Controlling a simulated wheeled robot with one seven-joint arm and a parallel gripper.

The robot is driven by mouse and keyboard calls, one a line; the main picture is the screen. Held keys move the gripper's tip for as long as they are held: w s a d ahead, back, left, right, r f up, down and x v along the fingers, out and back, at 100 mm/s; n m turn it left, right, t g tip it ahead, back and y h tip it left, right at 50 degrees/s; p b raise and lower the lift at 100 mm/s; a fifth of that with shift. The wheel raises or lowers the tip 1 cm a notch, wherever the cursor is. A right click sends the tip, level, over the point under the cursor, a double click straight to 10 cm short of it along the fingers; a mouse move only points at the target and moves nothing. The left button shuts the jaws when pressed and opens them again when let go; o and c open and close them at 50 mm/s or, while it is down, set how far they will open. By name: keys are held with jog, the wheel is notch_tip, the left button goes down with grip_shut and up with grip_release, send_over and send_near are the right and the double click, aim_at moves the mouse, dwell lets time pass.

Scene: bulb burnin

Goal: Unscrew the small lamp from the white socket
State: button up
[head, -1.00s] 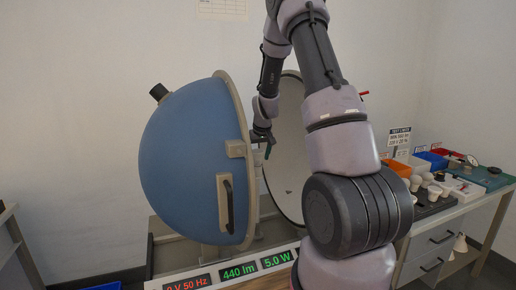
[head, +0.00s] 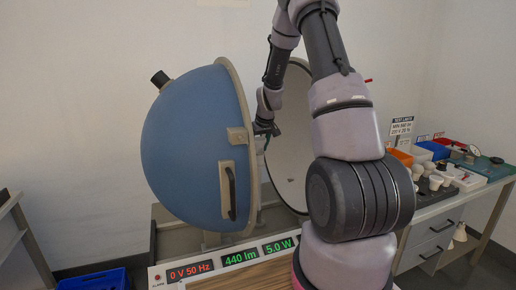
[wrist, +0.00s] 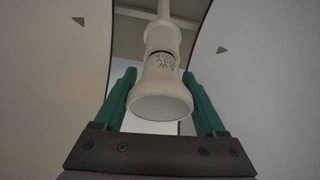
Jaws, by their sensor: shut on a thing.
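The small lamp (wrist: 160,98) is white and flared, its wide face turned towards the wrist camera. Its narrow end runs up to the white socket (wrist: 162,38), which sits on a thin stem; dark printing shows near the neck. I cannot tell whether lamp and socket are still joined by thread. My gripper (wrist: 162,100) is shut on the lamp, one green finger on each side. In the head view my gripper (head: 267,138) is in the gap between the blue half-sphere (head: 195,150) and its pale other half (head: 290,145); lamp and socket are hidden there.
The display panel (head: 228,262) below reads 0 V 50 Hz, 440 lm and 5.0 W. At right, a bench (head: 440,207) holds white lamps, coloured bins and a green mat (head: 488,166). A blue crate (head: 95,281) stands at lower left. The sphere halves flank my gripper closely.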

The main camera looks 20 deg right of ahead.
jog(key=n+y, duration=0.1)
jog(key=n, duration=0.1)
jog(key=n+g, duration=0.1)
jog(key=n, duration=0.2)
jog(key=shift+s+f+y, duration=0.1)
jog(key=shift+s+y, duration=0.1)
jog(key=shift+y, duration=0.2)
jog(key=n, duration=0.2)
jog(key=n+g+y, duration=0.1)
jog(key=n, duration=0.2)
jog(key=shift+s+y, duration=0.15)
jog(key=shift+y, duration=0.15)
jog(key=n+g, duration=0.1)
jog(key=n, duration=0.1)
jog(key=n+g, duration=0.1)
jog(key=n, duration=0.2)
jog(key=shift+s+a+y, duration=0.15)
jog(key=shift+a+y, duration=0.05)
jog(key=shift+y, duration=0.1)
jog(key=n+g, duration=0.1)
jog(key=n, duration=0.3)
jog(key=n+g, duration=0.1)
jog(key=n, duration=0.1)
jog(key=shift+s+a+n+g, duration=0.1)
jog(key=shift+s+n+g, duration=0.2)
jog(key=shift+s, duration=0.05)
jog(key=o, duration=1.3)
jog(key=shift+a, duration=0.1)
jog(key=shift+c, duration=0.2)
jog(key=shift+w, duration=0.1)
